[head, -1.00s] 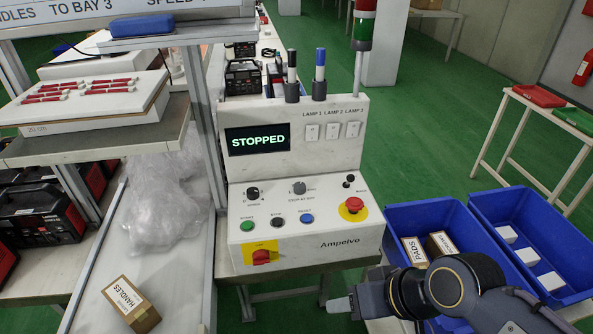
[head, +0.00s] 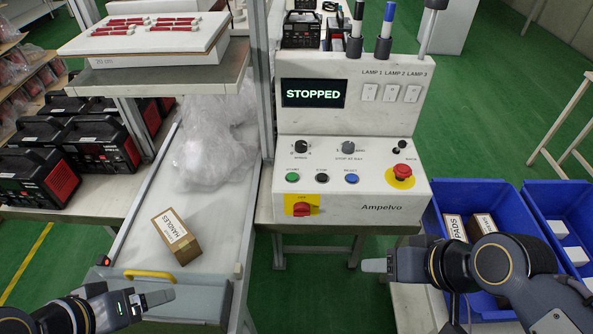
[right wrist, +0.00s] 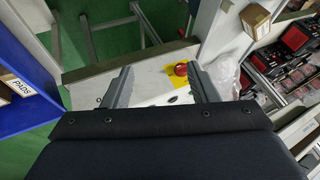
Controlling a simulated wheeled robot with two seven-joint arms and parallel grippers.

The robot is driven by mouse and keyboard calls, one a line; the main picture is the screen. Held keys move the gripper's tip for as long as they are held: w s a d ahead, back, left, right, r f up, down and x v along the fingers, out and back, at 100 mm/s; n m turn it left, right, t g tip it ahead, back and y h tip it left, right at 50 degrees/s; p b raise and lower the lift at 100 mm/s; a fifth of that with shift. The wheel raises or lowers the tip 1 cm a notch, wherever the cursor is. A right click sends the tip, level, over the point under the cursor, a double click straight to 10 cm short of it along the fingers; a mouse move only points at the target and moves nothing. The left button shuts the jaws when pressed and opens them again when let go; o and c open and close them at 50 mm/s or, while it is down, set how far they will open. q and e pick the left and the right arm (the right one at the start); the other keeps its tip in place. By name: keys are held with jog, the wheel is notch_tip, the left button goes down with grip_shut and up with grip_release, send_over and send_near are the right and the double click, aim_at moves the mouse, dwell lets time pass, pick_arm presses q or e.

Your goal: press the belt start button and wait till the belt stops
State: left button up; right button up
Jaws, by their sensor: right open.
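The control box (head: 345,222) stands on a bench in the middle of the head view. Its display (head: 314,93) reads STOPPED. The green start button (head: 292,177) is the leftmost of three small buttons, beside a black one and a blue one. My right gripper (head: 375,266) is below and right of the box, apart from it. In the right wrist view its two fingers (right wrist: 160,88) are spread and empty. My left gripper (head: 155,297) is at the lower left, near a yellow handle; whether its fingers are apart does not show.
A red emergency button (head: 402,171) and a red rotary switch (head: 301,209) are on the box. A HANDLES carton (head: 176,237) and clear plastic wrap (head: 214,158) lie on the belt (head: 146,216). Blue bins (head: 486,190) stand at the right.

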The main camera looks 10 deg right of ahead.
jog(key=shift+c, duration=0.2)
dwell(0.3)
grip_shut()
dwell(1.5)
